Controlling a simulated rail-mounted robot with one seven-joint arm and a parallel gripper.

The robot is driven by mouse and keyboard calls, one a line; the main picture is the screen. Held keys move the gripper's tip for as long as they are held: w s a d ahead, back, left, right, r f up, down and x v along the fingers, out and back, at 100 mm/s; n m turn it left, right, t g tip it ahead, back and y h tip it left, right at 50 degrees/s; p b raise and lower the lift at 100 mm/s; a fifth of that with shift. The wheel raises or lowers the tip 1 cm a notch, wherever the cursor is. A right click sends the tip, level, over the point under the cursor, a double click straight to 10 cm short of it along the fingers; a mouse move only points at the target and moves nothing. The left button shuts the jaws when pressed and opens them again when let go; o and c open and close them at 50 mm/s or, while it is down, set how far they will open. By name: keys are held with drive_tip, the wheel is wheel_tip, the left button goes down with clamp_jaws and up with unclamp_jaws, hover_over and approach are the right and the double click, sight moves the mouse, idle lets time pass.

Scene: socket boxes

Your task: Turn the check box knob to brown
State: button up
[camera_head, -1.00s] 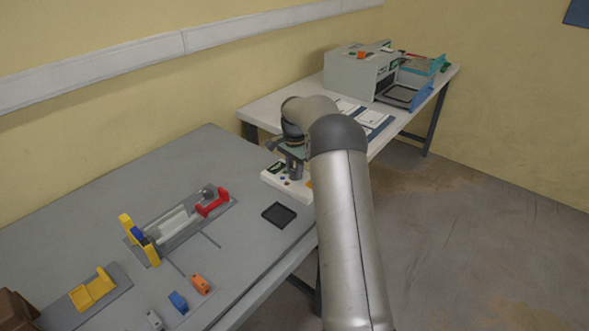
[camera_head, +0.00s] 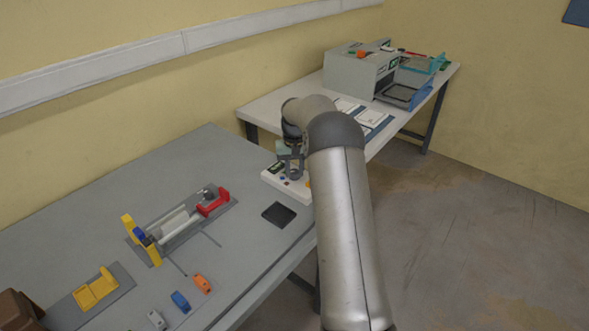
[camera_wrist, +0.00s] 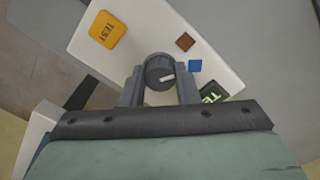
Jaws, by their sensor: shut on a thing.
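The check box (camera_head: 272,178) is a white box at the right end of the grey table, partly hidden by my arm in the head view. In the wrist view its white top (camera_wrist: 120,62) carries a dark round knob (camera_wrist: 158,70) with a white pointer mark. A brown square (camera_wrist: 185,41) and a blue square (camera_wrist: 195,66) lie to the right of the knob. The pointer points right, closer to the blue square than to the brown one. My gripper (camera_wrist: 160,88) is shut on the knob, one finger on each side.
The box also has an orange TEST button (camera_wrist: 107,29) and a dark display with green letters (camera_wrist: 212,93). A black tray (camera_head: 279,214) lies beside the box. A red and yellow fixture (camera_head: 180,225) and small coloured blocks (camera_head: 180,301) are further left.

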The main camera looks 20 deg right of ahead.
sight(294, 171)
drive_tip(key=n, duration=0.5)
drive_tip(key=shift+r+n, duration=0.1)
drive_tip(key=shift+n, duration=0.2)
idle(0.4)
drive_tip(key=o, duration=1)
wheel_tip(294, 171, up, 17)
drive_tip(key=shift+r, duration=0.15)
